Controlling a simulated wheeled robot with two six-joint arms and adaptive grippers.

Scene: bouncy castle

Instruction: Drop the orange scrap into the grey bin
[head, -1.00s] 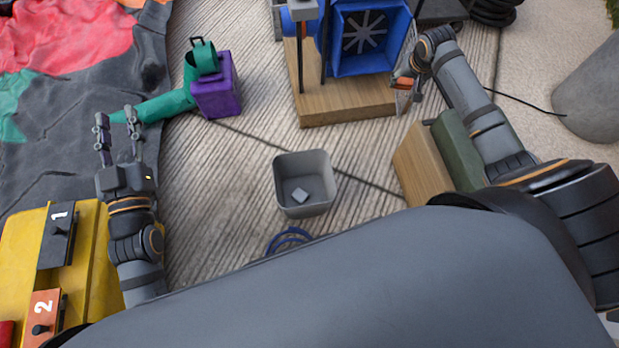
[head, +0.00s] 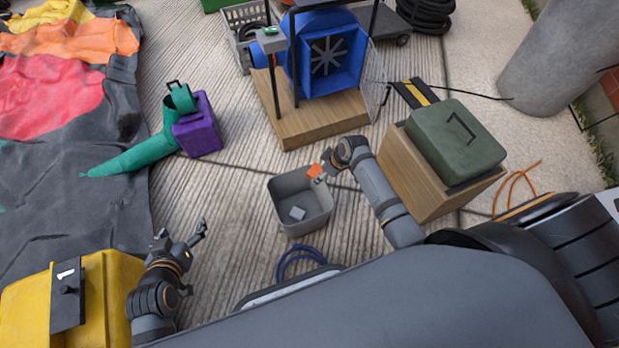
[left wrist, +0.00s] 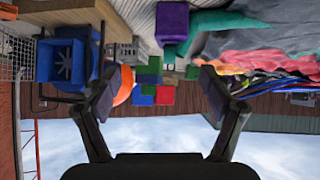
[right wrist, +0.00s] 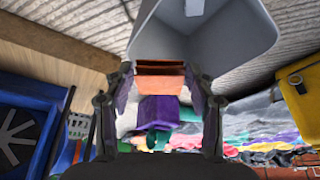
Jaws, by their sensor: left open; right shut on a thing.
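The orange scrap (head: 315,171) is held in my right gripper (head: 322,170), at the far right rim of the grey bin (head: 306,228) in the head view. How far it is above the rim is hard to tell. In the right wrist view the scrap (right wrist: 160,82) sits between the two fingers, with the grey bin (right wrist: 235,38) just past it at the top. The bin stands on the paving with a small grey piece (head: 297,213) inside. My left gripper (head: 181,233) is open and empty, left of the bin.
A blue blower (head: 330,55) on a wooden base (head: 300,133) stands behind the bin. A wooden box with a green case (head: 455,140) is at right. The purple box (head: 200,125) and green tube (head: 130,158) lie left. A yellow case (head: 105,275) is front left.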

